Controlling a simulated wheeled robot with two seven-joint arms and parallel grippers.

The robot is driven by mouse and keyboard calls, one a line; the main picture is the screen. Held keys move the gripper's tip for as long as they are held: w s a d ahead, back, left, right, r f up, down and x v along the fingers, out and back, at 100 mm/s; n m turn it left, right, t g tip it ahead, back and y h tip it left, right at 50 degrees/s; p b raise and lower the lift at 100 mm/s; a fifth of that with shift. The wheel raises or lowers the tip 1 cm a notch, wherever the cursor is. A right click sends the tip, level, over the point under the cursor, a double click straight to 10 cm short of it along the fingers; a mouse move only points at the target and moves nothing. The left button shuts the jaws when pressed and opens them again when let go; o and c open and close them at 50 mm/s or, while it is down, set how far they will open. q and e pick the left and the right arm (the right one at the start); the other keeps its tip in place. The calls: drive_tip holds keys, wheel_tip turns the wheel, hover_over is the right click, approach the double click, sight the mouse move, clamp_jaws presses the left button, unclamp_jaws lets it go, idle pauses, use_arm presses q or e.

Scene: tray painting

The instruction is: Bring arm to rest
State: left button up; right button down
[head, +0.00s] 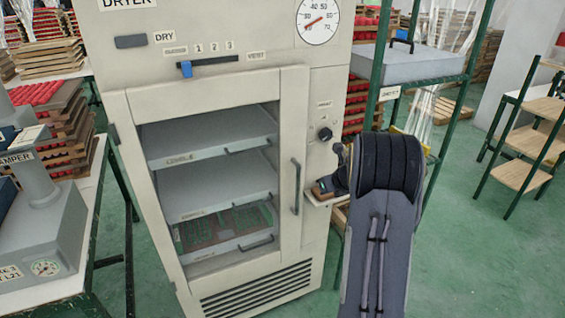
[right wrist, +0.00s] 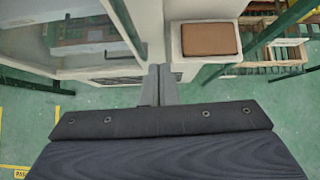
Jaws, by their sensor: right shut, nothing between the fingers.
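My right arm reaches up in the head view, in front of the right side of the grey dryer (head: 222,82). My right gripper (right wrist: 161,84) shows in the right wrist view with its two fingers together and nothing between them. In the head view the gripper is mostly hidden behind my own wrist. The fingers point toward the dryer's lower right side, close to a small pale ledge (right wrist: 177,67) bearing a brown pad (right wrist: 210,39). My left gripper is in neither view.
The dryer's door (head: 291,130) has a handle (head: 296,187) and appears shut; shelves show behind it, the lowest holding a green-patterned panel (head: 200,232). A green-framed rack (head: 369,95) stands right of the dryer, a grey machine (head: 40,225) at left.

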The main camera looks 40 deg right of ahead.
wheel_tip(320, 180, up, 10)
drive_tip(key=a+m+t+h, duration=0.3)
drive_tip(key=m, duration=0.8)
drive_tip(key=s+a+r+m+g, duration=0.1)
drive_tip(key=s+a+r+m, duration=0.2)
drive_tip(key=s+a+m, duration=0.5)
drive_tip(key=s+a+f+m+g+y, duration=0.2)
drive_tip(key=s+a+m, duration=0.6)
drive_tip(key=a, duration=0.5)
drive_tip(key=s+a+f+m+g+y, duration=0.3)
drive_tip(key=s+a+m+y, duration=0.3)
drive_tip(key=s+a, duration=0.5)
drive_tip(key=a+f+m, duration=0.1)
drive_tip(key=m, duration=0.1)
drive_tip(key=shift+a+m, duration=0.3)
drive_tip(key=shift+a, duration=0.05)
